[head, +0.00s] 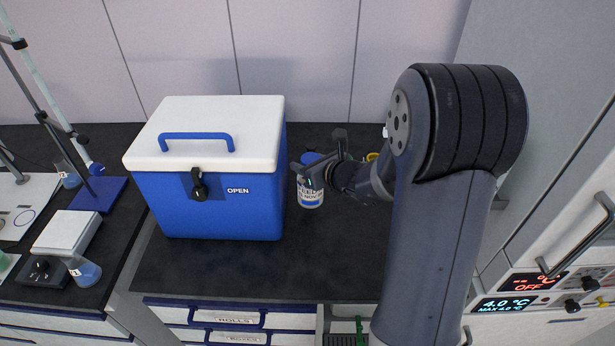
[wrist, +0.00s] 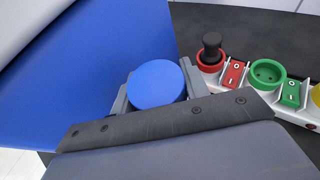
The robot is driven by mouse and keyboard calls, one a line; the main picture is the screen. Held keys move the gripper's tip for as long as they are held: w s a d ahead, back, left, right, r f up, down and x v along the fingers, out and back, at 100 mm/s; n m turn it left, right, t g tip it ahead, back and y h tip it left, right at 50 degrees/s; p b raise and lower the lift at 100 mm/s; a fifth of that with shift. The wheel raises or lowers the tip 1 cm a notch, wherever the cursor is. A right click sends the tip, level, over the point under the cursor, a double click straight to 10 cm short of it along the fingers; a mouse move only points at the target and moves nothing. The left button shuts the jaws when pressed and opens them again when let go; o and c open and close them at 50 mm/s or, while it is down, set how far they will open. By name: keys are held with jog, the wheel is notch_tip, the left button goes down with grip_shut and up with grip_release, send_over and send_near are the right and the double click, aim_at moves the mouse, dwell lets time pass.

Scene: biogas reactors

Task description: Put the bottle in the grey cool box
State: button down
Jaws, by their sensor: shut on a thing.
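The bottle (head: 311,194) has a blue cap, a white body and a printed label. It is upright, just right of the cool box. My gripper (head: 316,172) is shut on it near the top; in the wrist view its blue cap (wrist: 157,82) shows between the jaws. I cannot tell whether its base touches the bench. The cool box (head: 215,208) is blue, not grey, with a white lid (head: 205,125) that is down, a blue lid handle (head: 197,138), a black front latch (head: 199,187) and the word OPEN. Its inside is hidden.
The black bench (head: 300,262) is clear in front of the box. A socket strip (wrist: 240,90) with red and green sockets lies behind the bottle. Lab stands and a small flask (head: 84,270) are at left. A cabinet with displays (head: 520,295) stands at right.

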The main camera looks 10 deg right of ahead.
jog(key=shift+f, duration=1.9)
jog(key=shift+f+b, duration=0.1)
jog(key=shift+b, duration=0.2)
jog(key=c, duration=0.8)
grip_release()
jog(key=shift+o, duration=0.2)
